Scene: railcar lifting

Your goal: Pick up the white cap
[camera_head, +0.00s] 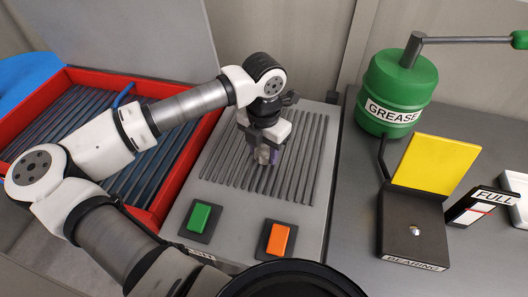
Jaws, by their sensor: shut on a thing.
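My gripper (264,158) points down over the ribbed grey plate (310,150) in the middle of the view. Its fingers are shut on a small pale thing, which I take for the white cap. The fingers and the gripper body hide most of it, so its shape is not clear. The fingertips are close to the ribs; I cannot tell whether the held thing touches them. No other loose white cap shows plainly.
A green button (199,217) and an orange button (278,239) sit at the plate's front. A red-rimmed tray (168,182) is left. At right stand a green grease can (397,88), a dark bearing box (412,222) with raised yellow lid (436,163), and a FULL gauge (480,207).

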